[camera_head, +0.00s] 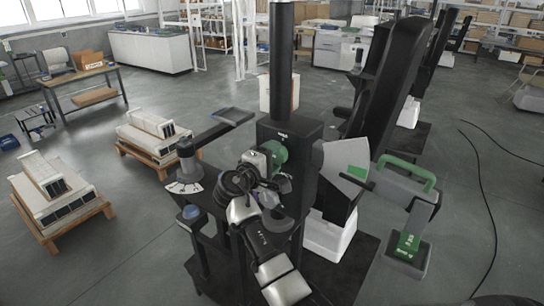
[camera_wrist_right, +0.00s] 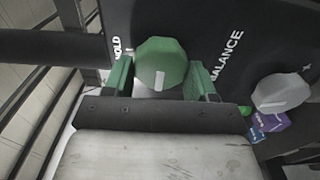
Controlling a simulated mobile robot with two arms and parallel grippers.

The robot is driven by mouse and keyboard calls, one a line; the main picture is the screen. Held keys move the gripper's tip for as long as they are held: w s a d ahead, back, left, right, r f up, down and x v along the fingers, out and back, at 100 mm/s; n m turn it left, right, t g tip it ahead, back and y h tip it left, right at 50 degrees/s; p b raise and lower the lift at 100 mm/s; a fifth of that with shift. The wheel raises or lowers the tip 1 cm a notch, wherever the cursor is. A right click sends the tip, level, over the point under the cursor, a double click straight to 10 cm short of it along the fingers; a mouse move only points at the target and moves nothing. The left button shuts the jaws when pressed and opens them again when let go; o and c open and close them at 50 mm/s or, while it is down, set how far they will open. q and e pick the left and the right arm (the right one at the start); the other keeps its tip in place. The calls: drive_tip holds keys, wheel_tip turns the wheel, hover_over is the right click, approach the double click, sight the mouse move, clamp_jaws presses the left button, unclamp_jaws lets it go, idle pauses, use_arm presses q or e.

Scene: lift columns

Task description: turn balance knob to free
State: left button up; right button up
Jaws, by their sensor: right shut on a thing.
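The green balance knob (camera_wrist_right: 160,60) sits on a black panel in the right wrist view, with a white mark on its lower edge. A label ending in "OLD" (camera_wrist_right: 117,48) is at its left and "BALANCE" (camera_wrist_right: 227,55) at its right. No "free" label is readable. My right gripper (camera_wrist_right: 160,78) has a green finger on each side of the knob and is shut on it. In the head view my right gripper (camera_head: 266,166) is at the front of the black column housing (camera_head: 290,132), with green (camera_head: 278,152) showing beside it. My left gripper is not seen.
A grey knob (camera_wrist_right: 281,92) is right of the green one, above a purple block (camera_wrist_right: 272,121). Loaded pallets (camera_head: 62,228) stand left. A cable (camera_head: 490,200) lies on the right floor.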

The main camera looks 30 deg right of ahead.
drive_tip(key=shift+r, duration=0.15)
drive_tip(key=o, duration=0.7)
drive_tip(key=shift+d, duration=0.1)
drive_tip(key=shift+o, duration=0.9)
drive_tip(key=b+v, duration=0.4)
drive_tip(key=v, duration=0.6)
drive_tip(key=shift+a+b, duration=0.3)
drive_tip(key=shift+b, duration=0.05)
drive_tip(key=shift+s, duration=0.1)
